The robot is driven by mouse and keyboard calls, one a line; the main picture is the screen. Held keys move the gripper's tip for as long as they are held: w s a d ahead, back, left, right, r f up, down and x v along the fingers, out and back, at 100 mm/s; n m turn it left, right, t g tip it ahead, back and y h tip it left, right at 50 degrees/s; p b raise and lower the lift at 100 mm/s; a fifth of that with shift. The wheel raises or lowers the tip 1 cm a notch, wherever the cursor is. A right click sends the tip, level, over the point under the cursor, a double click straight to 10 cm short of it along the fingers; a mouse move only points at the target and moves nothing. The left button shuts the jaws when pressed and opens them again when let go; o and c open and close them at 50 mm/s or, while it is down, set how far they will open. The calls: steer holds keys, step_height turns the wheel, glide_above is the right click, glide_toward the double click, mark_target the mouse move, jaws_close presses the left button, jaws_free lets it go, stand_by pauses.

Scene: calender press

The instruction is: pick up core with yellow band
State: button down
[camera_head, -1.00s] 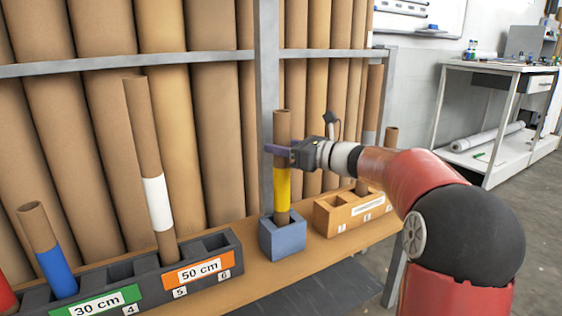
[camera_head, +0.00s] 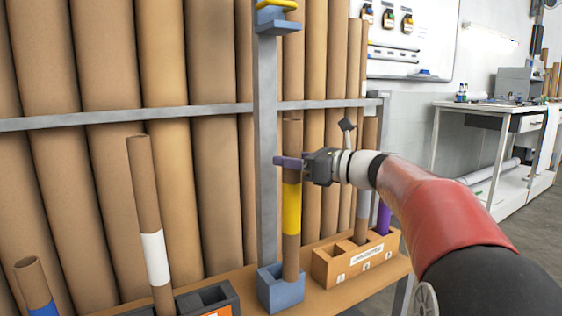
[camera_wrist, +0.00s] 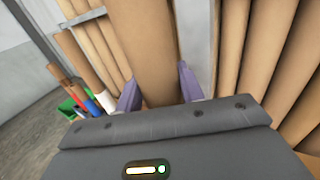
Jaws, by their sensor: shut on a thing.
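The core with the yellow band (camera_head: 291,210) is a brown cardboard tube standing nearly upright. My gripper (camera_head: 287,162) is shut on it above the yellow band, with purple fingers on the tube. A long plain stretch of tube shows below the band. Its lower end is at the mouth of the blue-grey holder (camera_head: 281,292); I cannot tell whether it is clear of the rim. In the wrist view the core (camera_wrist: 146,50) runs between the two purple fingers.
A core with a white band (camera_head: 150,220) and one with a blue band (camera_head: 36,290) stand at left. An orange box (camera_head: 345,265) with more cores is just right of the holder. Tall tubes and a grey rail (camera_head: 180,112) are behind. A grey post (camera_head: 266,150) stands close by.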

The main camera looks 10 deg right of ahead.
steer(key=s+d, duration=0.2)
steer(key=s, duration=0.5)
steer(key=s+d, duration=0.2)
steer(key=s, duration=0.5)
steer(key=shift+d, duration=0.25)
